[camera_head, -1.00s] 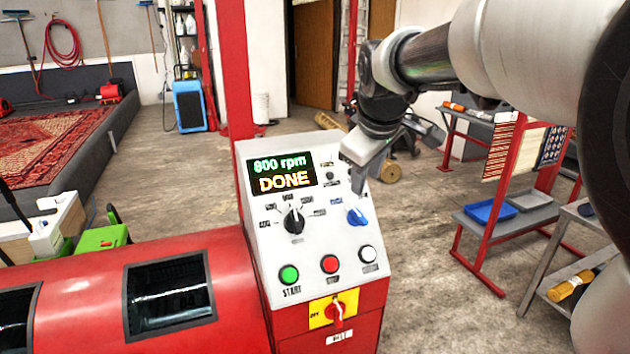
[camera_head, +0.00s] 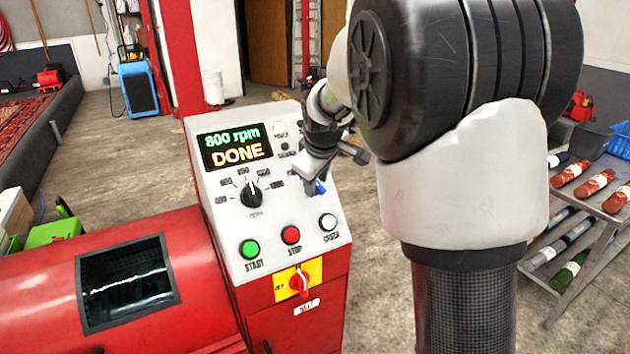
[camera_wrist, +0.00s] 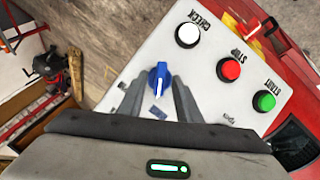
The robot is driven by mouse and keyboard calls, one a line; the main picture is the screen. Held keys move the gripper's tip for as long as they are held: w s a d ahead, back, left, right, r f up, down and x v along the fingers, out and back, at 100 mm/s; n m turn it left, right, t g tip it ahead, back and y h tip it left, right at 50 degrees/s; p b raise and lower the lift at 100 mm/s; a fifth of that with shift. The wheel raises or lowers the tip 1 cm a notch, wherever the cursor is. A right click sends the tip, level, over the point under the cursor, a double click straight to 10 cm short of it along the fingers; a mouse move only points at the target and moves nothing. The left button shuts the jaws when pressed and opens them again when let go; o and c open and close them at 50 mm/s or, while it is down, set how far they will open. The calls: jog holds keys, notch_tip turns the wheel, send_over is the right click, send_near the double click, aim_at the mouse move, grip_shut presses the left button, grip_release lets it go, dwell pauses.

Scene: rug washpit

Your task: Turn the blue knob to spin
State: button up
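The blue knob (camera_head: 319,187) is on the right side of the sloped white control panel (camera_head: 215,190) and is partly hidden by my gripper (camera_head: 316,172) in the head view. In the wrist view the blue knob (camera_wrist: 159,75) lies between the tips of my gripper's two fingers (camera_wrist: 158,84). The fingers are apart, with a gap on each side of the knob, so I see no grip on it. The panel's display (camera_head: 236,147) reads "800 rpm DONE". The label that the blue knob points to is not readable.
A black knob (camera_head: 251,194) sits left of the blue one. Green START (camera_head: 250,249), red STOP (camera_head: 291,235) and white (camera_head: 328,222) buttons line the panel below. A red switch on a yellow plate (camera_head: 299,282) is under them.

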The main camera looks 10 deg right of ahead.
grip_shut()
jog(key=shift+d+m, duration=0.1)
jog(key=shift+m, duration=0.2)
jog(key=shift+d+m+g+y+p, duration=0.1)
jog(key=shift+m+g+y+p, duration=0.2)
jog(key=shift+m+p, duration=0.4)
jog(key=m+y, duration=0.1)
jog(key=m, duration=0.2)
jog(key=shift+d+g, duration=0.2)
jog(key=shift+g, duration=0.1)
jog(key=m+y, duration=0.2)
jog(key=m, duration=0.1)
jog(key=shift+d+f, duration=0.15)
jog(key=shift+m+y, duration=0.4)
jog(key=shift+m, duration=0.5)
jog(key=shift+f, duration=0.1)
